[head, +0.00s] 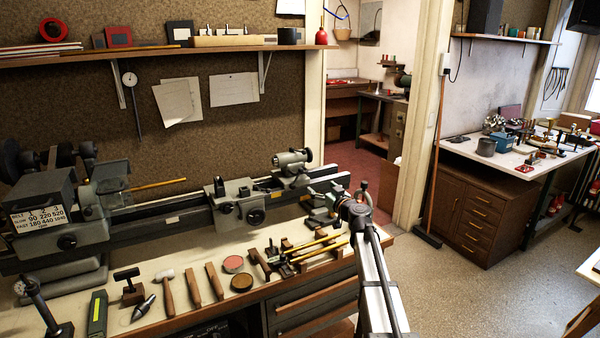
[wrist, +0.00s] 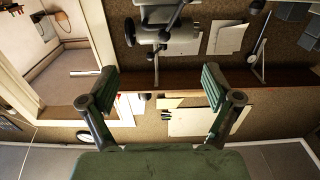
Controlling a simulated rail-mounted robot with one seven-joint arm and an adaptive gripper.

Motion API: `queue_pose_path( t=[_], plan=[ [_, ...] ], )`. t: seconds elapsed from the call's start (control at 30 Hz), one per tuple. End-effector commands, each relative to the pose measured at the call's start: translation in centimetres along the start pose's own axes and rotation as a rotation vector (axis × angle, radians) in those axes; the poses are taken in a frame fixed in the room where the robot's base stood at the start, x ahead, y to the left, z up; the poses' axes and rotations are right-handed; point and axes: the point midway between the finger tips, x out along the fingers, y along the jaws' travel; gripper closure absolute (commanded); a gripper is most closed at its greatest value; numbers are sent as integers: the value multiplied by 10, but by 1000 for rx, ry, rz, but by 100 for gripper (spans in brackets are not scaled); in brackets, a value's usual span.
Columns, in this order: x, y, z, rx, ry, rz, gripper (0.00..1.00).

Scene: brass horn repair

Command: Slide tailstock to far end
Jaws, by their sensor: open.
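The tailstock (head: 291,168) is a grey casting on the lathe bed (head: 180,205), toward its right end in the head view. In the wrist view, which looks upside down, what appears to be the tailstock (wrist: 160,30) shows at the top centre, beyond the fingers. My gripper (head: 321,207) is near the right end of the bed, to the right of and nearer than the tailstock. In the wrist view my gripper (wrist: 158,82) has its two green fingers spread wide with nothing between them. It appears apart from the tailstock. My arm hides part of the bench's right end.
The carriage (head: 237,203) sits on the bed left of the tailstock, and the headstock (head: 65,210) is at far left. Brass rods on wooden supports (head: 310,249), a mallet (head: 166,290) and other tools lie along the bench front. A shelf (head: 150,52) runs above.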

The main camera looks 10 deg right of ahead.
Motion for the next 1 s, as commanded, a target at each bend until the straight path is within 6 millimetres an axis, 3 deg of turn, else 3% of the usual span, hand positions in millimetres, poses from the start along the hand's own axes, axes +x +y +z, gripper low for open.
queue_pose_path(
  t=[0.6, 0.8, 1.0],
  plan=[
    [121, 1, -2, 2, -3, -2, 11],
    [147, 0, -1, 2, -2, -2, 11],
    [158, -1, 0, 0, -2, -2, 11]
  ],
)
